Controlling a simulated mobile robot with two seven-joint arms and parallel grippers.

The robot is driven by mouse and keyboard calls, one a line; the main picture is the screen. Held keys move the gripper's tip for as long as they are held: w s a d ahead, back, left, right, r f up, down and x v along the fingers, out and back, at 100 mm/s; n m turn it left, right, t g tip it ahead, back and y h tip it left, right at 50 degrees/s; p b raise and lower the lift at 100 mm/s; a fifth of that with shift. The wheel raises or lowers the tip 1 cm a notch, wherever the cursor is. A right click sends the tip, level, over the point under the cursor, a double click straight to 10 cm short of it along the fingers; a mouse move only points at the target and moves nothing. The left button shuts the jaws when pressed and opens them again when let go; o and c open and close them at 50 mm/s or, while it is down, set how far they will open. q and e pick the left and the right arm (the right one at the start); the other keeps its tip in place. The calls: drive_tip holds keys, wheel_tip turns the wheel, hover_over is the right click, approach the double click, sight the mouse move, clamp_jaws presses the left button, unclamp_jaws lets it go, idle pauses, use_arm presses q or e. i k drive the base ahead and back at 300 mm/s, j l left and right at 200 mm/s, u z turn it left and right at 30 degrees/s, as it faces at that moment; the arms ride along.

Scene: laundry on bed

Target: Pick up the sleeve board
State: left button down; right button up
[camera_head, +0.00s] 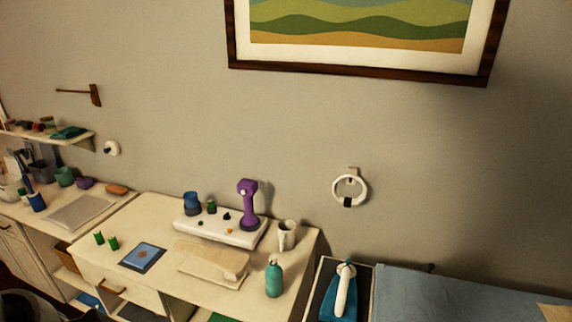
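A long, low beige board (214,257), which looks like the sleeve board, lies on the white-topped desk (150,215) in the lower middle of the view. It has a pale upper surface over a flat lower part, and a small brownish patch shows near its right end. Nothing is holding it. Neither of my grippers shows in this view.
Around the board are a white tray (190,227) with a purple device (248,205), a blue tablet-like panel (142,257), a teal bottle (274,279) and a light cup (287,235). A teal-and-white iron-like object (341,296) and a blue surface (440,296) are at right.

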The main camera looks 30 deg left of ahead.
sight(225, 267)
drive_tip(key=u, duration=1.5)
